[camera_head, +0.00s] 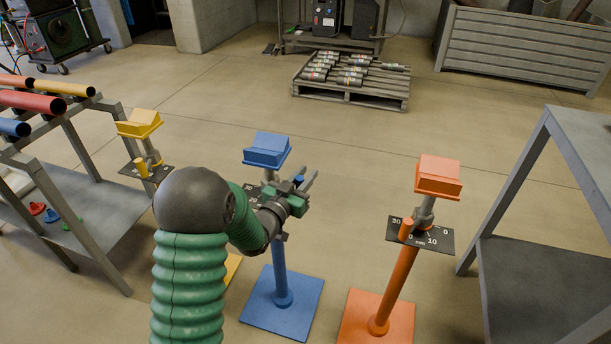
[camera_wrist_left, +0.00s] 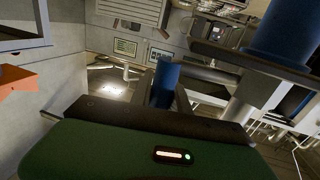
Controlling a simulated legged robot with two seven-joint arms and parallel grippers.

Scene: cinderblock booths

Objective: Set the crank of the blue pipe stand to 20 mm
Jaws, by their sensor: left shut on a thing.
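The blue pipe stand (camera_head: 279,265) stands in the middle of the head view, with a blue V-shaped head (camera_head: 267,150) on top and a square blue base. My left gripper (camera_head: 302,184) is at its dial height, shut on the crank's blue handle, which shows as a small blue piece between the fingers. In the left wrist view the blue handle (camera_wrist_left: 165,84) stands just beyond the dark gripper edge. The dark dial plate (camera_head: 250,189) is partly hidden by my gripper and arm; a 30 shows at its left. The crank's exact reading cannot be told.
A yellow stand (camera_head: 140,124) is to the left and an orange stand (camera_head: 437,178) to the right, both close. A rack with coloured pipes (camera_head: 38,103) is at the far left. A grey metal table (camera_head: 545,235) is at the right. Floor beyond the stands is clear up to a pallet (camera_head: 350,92).

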